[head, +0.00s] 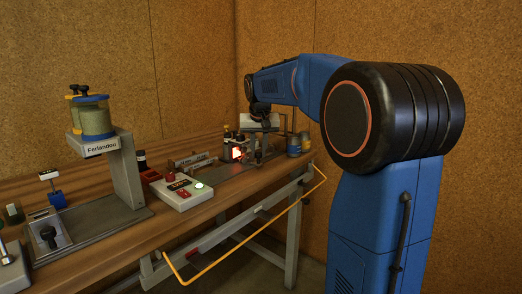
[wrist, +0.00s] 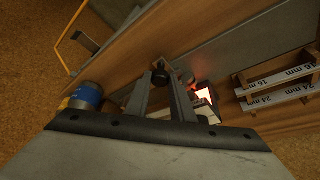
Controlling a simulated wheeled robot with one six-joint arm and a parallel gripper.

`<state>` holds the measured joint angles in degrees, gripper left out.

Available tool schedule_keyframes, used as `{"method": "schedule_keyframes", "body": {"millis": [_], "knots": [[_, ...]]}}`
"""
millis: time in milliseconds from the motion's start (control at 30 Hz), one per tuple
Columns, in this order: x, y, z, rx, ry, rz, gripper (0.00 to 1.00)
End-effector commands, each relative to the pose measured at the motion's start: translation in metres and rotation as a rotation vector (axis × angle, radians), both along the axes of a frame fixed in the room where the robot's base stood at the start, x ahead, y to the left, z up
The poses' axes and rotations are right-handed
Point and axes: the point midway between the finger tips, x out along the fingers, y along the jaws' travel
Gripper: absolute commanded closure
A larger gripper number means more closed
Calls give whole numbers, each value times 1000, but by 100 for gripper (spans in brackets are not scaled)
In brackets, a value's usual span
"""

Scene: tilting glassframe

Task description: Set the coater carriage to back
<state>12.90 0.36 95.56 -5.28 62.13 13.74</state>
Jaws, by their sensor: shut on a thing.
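My gripper (head: 261,108) is at the far right end of the workbench, with the arm reaching over from the right. In the wrist view, my gripper (wrist: 160,70) has its two grey fingers converging on a small black knob (wrist: 160,78), and it is shut on it. I take this knob to be the coater carriage's handle. The coater (head: 264,124) shows small below the gripper in the head view, partly hidden by it. The carriage's body and its exact place along its travel cannot be made out.
A lit red display (head: 237,153) glows close by; its glow also shows in the wrist view. Racks marked in mm (wrist: 280,88) lie right of the fingers. A blue-banded jar (wrist: 87,96) stands left. A switch box (head: 182,191) and the Ferlandou stand (head: 122,165) are further left. An orange rail (head: 245,243) runs along the bench front.

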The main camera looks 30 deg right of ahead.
Motion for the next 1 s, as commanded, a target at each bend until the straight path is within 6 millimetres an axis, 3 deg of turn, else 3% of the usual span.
{"method": "schedule_keyframes", "body": {"millis": [600, 800, 1000], "knots": [[-50, 137, 0, 0, 0, 6, 100], [-61, 168, 1, 0, -1, 4, 100], [-67, 186, 0, 1, 0, 3, 100]]}}
